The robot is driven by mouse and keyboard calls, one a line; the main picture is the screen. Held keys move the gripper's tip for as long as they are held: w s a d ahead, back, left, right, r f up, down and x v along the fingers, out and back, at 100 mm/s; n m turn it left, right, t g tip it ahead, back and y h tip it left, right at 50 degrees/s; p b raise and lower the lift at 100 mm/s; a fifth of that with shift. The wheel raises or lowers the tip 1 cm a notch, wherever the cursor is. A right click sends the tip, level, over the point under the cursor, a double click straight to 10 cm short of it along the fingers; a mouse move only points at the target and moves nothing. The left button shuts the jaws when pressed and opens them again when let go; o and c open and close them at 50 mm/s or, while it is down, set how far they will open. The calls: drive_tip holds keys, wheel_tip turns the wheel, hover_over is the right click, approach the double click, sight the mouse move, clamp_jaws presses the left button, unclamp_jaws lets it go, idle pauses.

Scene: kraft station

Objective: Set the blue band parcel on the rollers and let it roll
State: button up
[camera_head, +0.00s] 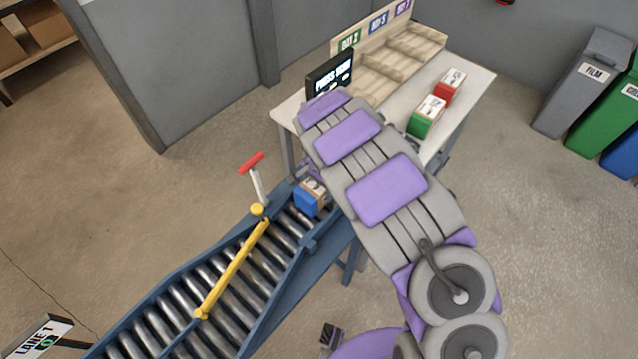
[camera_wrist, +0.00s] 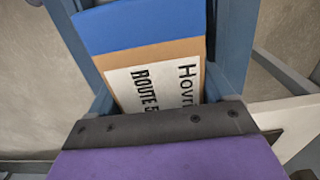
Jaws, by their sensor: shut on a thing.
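The blue band parcel (camera_head: 311,197) is a brown carton with a blue end. It is at the upper end of the roller conveyor (camera_head: 228,275), between its blue side rails. In the wrist view the parcel (camera_wrist: 150,55) shows a white label with "ROUTE 5" lettering, partly cut off. My gripper (camera_wrist: 155,124) is shut on the parcel, its dark edge across the label. In the head view my arm hides most of the gripper. I cannot tell whether the parcel touches the rollers.
A yellow bar (camera_head: 232,268) crosses the rollers below the parcel, beside a red-handled lever (camera_head: 252,164). A table (camera_head: 480,80) holds a green-banded parcel (camera_head: 427,116), a red-banded parcel (camera_head: 450,86), a screen (camera_head: 330,76) and wooden bins. Waste bins (camera_head: 584,83) stand at right.

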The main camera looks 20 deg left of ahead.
drive_tip(key=o, duration=1.2)
wheel_tip(320, 180, up, 16)
drive_tip(key=p, duration=0.2)
drive_tip(key=s+d+r, duration=0.1)
drive_tip(key=d+r, duration=0.7)
drive_tip(key=d, duration=0.4)
drive_tip(key=s+d+r, duration=0.4)
drive_tip(key=s+d, duration=0.4)
drive_tip(key=d, duration=0.4)
drive_tip(key=s+d+n, duration=0.1)
drive_tip(key=s+d, duration=0.1)
drive_tip(key=s, duration=0.5)
drive_tip(key=s+d+n+g+b, duration=0.1)
drive_tip(key=s+d+n, duration=0.1)
drive_tip(key=s, duration=0.6)
drive_tip(key=s+d+n, duration=0.1)
drive_tip(key=s+d, duration=0.2)
drive_tip(key=s, duration=0.5)
drive_tip(key=shift+d+f+n+g, duration=0.3)
drive_tip(key=shift+d+f+g, duration=0.05)
drive_tip(key=shift+g, duration=0.05)
